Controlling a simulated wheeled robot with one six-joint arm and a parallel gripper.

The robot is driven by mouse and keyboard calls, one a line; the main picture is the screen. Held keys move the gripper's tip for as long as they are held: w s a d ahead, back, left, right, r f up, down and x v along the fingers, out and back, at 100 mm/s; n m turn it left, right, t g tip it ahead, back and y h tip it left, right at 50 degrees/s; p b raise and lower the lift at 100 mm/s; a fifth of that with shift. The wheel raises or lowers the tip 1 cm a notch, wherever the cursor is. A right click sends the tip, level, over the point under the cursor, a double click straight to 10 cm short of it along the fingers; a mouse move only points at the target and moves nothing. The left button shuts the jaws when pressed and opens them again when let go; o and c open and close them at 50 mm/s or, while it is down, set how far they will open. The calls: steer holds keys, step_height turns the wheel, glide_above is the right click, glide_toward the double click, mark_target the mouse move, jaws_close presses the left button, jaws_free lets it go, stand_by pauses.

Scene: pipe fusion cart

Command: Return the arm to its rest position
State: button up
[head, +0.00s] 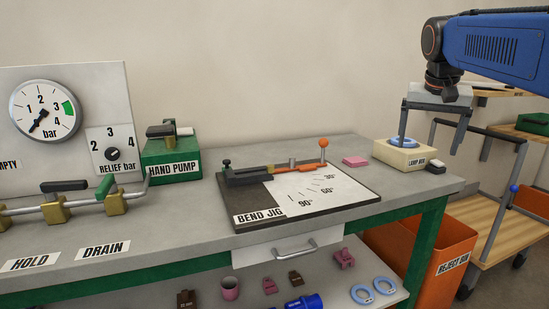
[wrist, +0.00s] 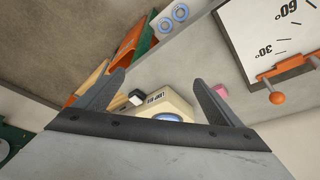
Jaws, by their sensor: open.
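My gripper (head: 432,128) is open and empty at the upper right in the head view, hanging from my blue arm. I cannot tell the exact gap between fingers and box.
The bend jig (head: 355,200) with an orange-knobbed lever (head: 323,144) lies on the bench. A pink block (head: 355,161) sits beside the box. The hand pump (head: 170,158) and gauge panel (head: 80,90) stand left. An orange reject bin (head: 455,245) and a cart (head: 500,230) are right.

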steer(key=s+a+f+n+y, duration=0.1)
steer(key=s+a+f+n, duration=0.2)
steer(key=s+f, duration=1)
steer(key=s+a+f+n+t+y, duration=0.1)
steer(key=s+a+f, duration=0.5)
steer(key=s+f, duration=0.8)
steer(key=shift+a+f+n, duration=0.4)
steer(key=shift+f+n, duration=0.4)
steer(key=shift+n, duration=0.1)
